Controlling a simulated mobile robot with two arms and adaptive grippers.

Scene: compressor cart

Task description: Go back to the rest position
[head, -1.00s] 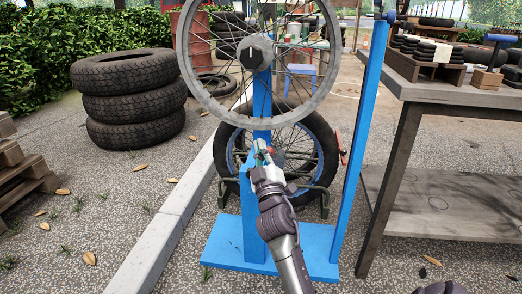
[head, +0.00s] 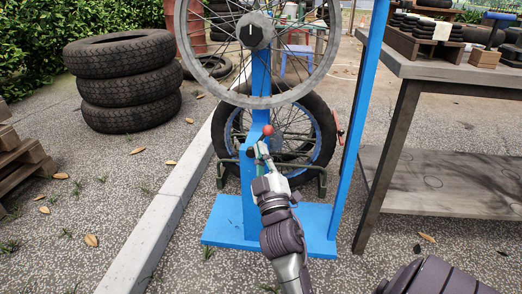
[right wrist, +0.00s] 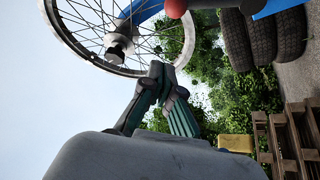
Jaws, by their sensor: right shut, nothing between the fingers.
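My right gripper (head: 262,152) is in front of the blue wheel stand (head: 249,190), just below a red ball knob (head: 268,129) on its post. In the right wrist view its fingers (right wrist: 160,72) are closed together with nothing between them, and the red knob (right wrist: 175,8) is apart from them at the top edge. A bare spoked rim (head: 178,30) is mounted on the stand above the gripper. It also shows in the right wrist view (right wrist: 60,30). My left gripper is not in view.
A workbench (head: 440,68) with a lower shelf stands at the right. A wheel with tyre (head: 325,120) stands behind the stand. Stacked tyres (head: 125,85) and wooden pallets (head: 20,160) are at the left. A kerb (head: 150,235) crosses the ground, with open paving around it.

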